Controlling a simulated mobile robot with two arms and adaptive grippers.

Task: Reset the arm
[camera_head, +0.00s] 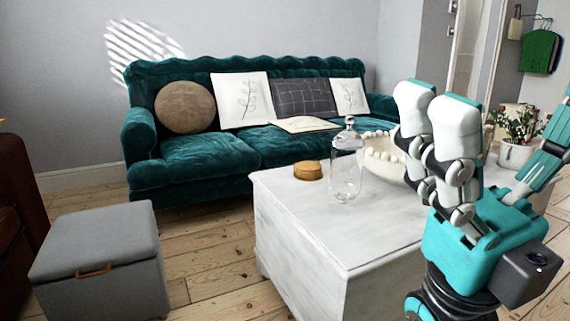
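My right gripper (500,120) is at the right of the head view, with a teal palm and white and teal fingers pointing up. Its fingers are spread apart and nothing shows between them, so it is open and empty. It appears in front of the right part of a white chest-like table (330,235) and hides some of it. I cannot tell whether it touches the table. My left gripper is not in view.
On the table are a clear glass jar (345,175), a round brown box (307,171) and a white beaded bowl (385,158). A potted plant (515,150) is behind my gripper. A green sofa (195,160) and grey ottoman (100,250) stand left. Floorboards between are clear.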

